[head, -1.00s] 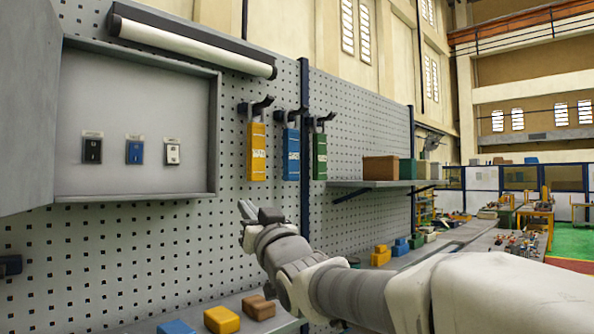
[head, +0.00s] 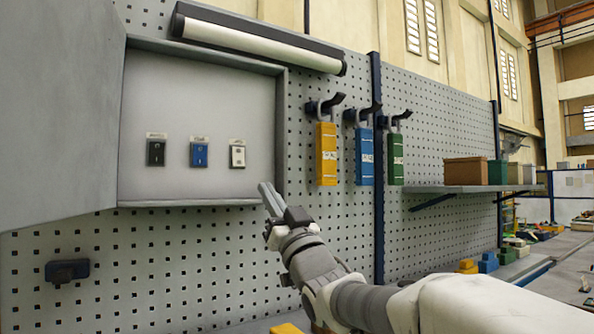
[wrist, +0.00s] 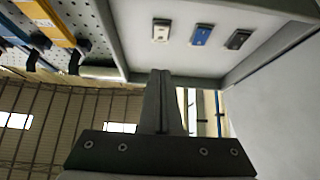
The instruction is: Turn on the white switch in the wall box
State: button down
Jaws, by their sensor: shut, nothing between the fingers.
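The wall box (head: 200,203) is open, its grey door (head: 60,130) swung out to the left. Inside it are a black switch (head: 156,153), a blue switch (head: 199,154) and the white switch (head: 237,156), which is rightmost. In the wrist view the white switch (wrist: 161,31) is leftmost, with the blue switch (wrist: 201,35) and black switch (wrist: 238,39) beside it. My gripper (head: 267,190) is shut and empty, near the box's lower right corner, apart from the switches. In the wrist view its fingers (wrist: 161,75) point toward the box. The switch positions are too small to tell.
Yellow (head: 326,155), blue (head: 365,157) and green (head: 396,158) padlock-like tags hang on pegboard hooks right of the box. A lamp bar (head: 258,43) is above it. A shelf (head: 470,188) with boxes is farther right. A dark fitting (head: 67,271) protrudes below the box.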

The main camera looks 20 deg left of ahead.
aim_at(239, 159)
jog(key=shift+w+a+f+p+x, duration=0.35)
jog(key=shift+p+x, duration=0.8)
jog(key=shift+x, duration=1)
jog(key=shift+a+f+p+x, duration=0.1)
jog(key=shift+f+p+x, duration=0.35)
jog(key=shift+p+x, duration=1.15)
jog(key=shift+w+a+f+p+x, duration=0.3)
jog(key=shift+p+x, duration=0.35)
jog(key=shift+x, duration=2)
jog(key=shift+s+f, duration=0.1)
jog(key=shift+f, duration=0.1)
